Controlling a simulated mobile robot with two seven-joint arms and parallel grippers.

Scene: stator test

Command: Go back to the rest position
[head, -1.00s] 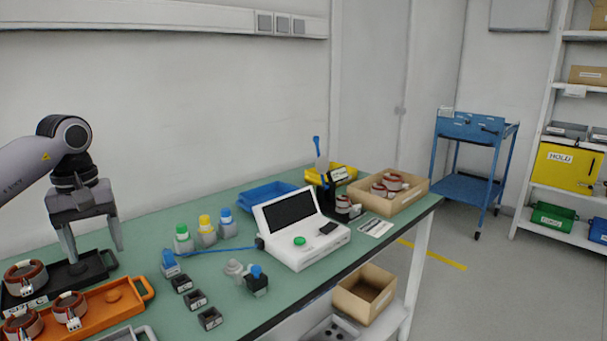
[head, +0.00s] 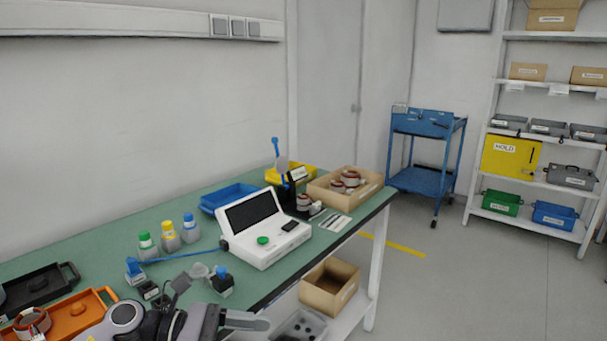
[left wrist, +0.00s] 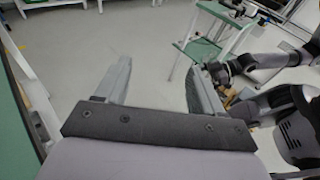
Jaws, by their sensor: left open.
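My left arm reaches in low at the bottom of the head view, in front of the table's near edge. Its left gripper (head: 226,302) is at the bottom, with its fingers spread. In the left wrist view the left gripper (left wrist: 158,78) is open, with nothing between its fingers and grey floor beyond them. Grey and dark arm links, which look like mine, show at the right of that view. I cannot make out a right gripper.
The green table (head: 95,235) holds a white test device (head: 265,240), bottles, an orange tray (head: 65,318), a black tray (head: 40,288) and a cardboard box (head: 345,188) with stators. A blue cart (head: 424,180) and shelves stand behind. The floor (head: 440,285) at right is clear.

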